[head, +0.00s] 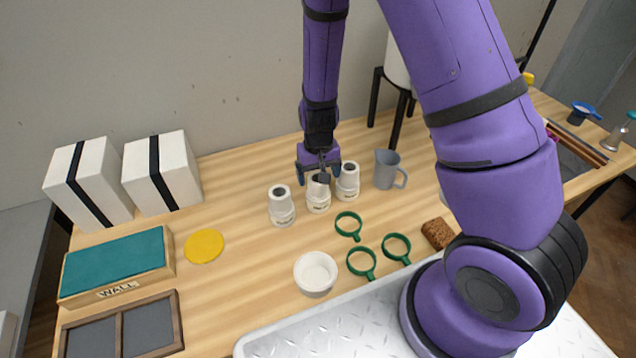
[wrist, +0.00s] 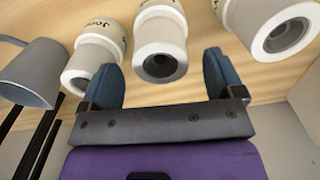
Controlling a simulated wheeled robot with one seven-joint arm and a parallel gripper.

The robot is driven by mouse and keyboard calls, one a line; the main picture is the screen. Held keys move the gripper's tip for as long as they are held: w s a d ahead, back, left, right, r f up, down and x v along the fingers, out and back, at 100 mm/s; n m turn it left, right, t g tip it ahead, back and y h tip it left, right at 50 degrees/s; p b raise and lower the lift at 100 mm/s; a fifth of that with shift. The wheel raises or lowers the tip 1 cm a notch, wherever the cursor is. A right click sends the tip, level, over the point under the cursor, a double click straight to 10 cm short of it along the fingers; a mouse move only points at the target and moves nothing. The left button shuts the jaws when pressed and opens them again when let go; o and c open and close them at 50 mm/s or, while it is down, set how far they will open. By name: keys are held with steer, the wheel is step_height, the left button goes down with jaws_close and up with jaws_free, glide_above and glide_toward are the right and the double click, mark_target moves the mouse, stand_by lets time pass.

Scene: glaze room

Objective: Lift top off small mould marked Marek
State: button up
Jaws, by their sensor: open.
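Three small white moulds with dark round openings in their tops stand in a row: a left one (head: 281,210), a middle one (head: 318,202) and a right one (head: 349,186). Their lettering is too small to read in the head view. My gripper (head: 319,173) is open at the middle mould's top, partly covering it. In the wrist view, the middle mould (wrist: 160,38) shows between the open fingers of my gripper (wrist: 161,76). The mould at left there (wrist: 93,62) bears lettering starting "Jon"; the one at right (wrist: 275,25) has unreadable lettering. I cannot tell which says Marek.
A grey mug (head: 385,170) stands right of the moulds. In front are green rings with handles (head: 361,263), a white bowl (head: 316,272) and a brown sponge (head: 438,233). A yellow disc (head: 204,246), strapped white blocks (head: 162,172) and a "WALL" box (head: 117,264) lie left.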

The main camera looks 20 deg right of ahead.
steer(key=shift+f, duration=1.45)
steer(key=c, duration=1)
steer(key=shift+c, duration=0.2)
steer(key=shift+r, duration=5.05)
